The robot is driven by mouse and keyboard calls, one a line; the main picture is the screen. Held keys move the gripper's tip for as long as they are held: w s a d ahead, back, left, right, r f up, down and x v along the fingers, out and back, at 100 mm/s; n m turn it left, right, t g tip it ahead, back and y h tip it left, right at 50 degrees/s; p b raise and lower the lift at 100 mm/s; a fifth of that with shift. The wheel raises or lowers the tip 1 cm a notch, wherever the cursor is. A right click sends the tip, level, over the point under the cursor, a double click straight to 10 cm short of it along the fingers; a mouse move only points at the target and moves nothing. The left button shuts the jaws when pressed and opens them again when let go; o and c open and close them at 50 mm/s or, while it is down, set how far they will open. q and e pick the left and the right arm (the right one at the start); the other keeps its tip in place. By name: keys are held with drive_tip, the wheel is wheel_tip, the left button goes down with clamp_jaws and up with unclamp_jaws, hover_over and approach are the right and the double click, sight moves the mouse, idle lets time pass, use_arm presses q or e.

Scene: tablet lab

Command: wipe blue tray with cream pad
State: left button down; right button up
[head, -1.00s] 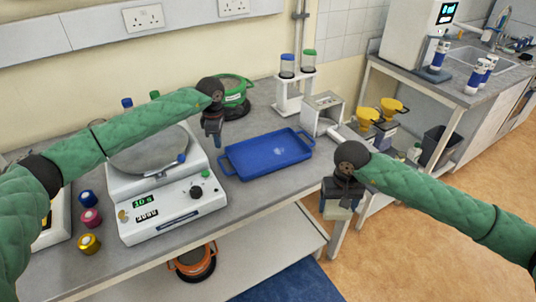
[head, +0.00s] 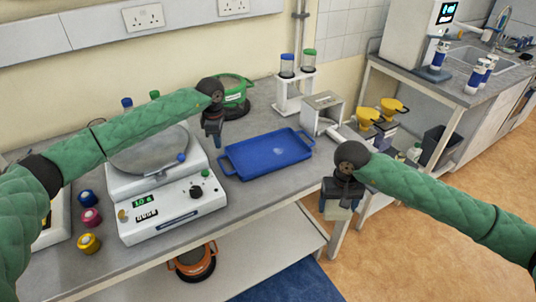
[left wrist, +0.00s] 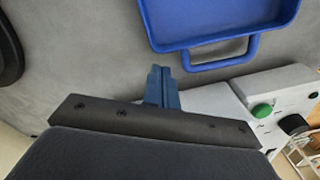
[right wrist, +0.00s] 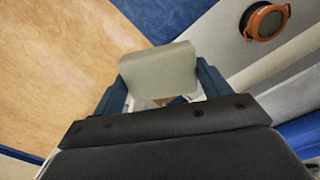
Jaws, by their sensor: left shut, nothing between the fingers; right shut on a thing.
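The blue tray (head: 268,154) lies flat on the grey bench and looks empty in the head view. Its near-left corner and a handle also show in the left wrist view (left wrist: 215,22). My right gripper (head: 338,203) is shut on the cream pad (head: 338,213), in front of the bench's right end and to the right of the tray. The right wrist view shows the pad (right wrist: 160,70) between the two blue fingers, with floor beyond it. My left gripper (head: 213,138) is shut and empty above the bench, just left of the tray; its closed fingertips show in the left wrist view (left wrist: 161,85).
A white balance (head: 170,205) with a round plate stands left of the tray. A green ring-shaped item (head: 235,95) and a rack with two tubes (head: 294,92) stand behind. A grey box (head: 322,113) is at the back right. Coloured caps (head: 90,217) lie at the left.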

use_arm(q)
drive_tip(key=shift+f+b, duration=1.4)
drive_tip(key=shift+f, duration=0.55)
use_arm(e)
drive_tip(key=shift+f, duration=1.5)
use_arm(q)
drive_tip(key=shift+r, duration=3)
use_arm(e)
drive_tip(key=shift+r, duration=0.15)
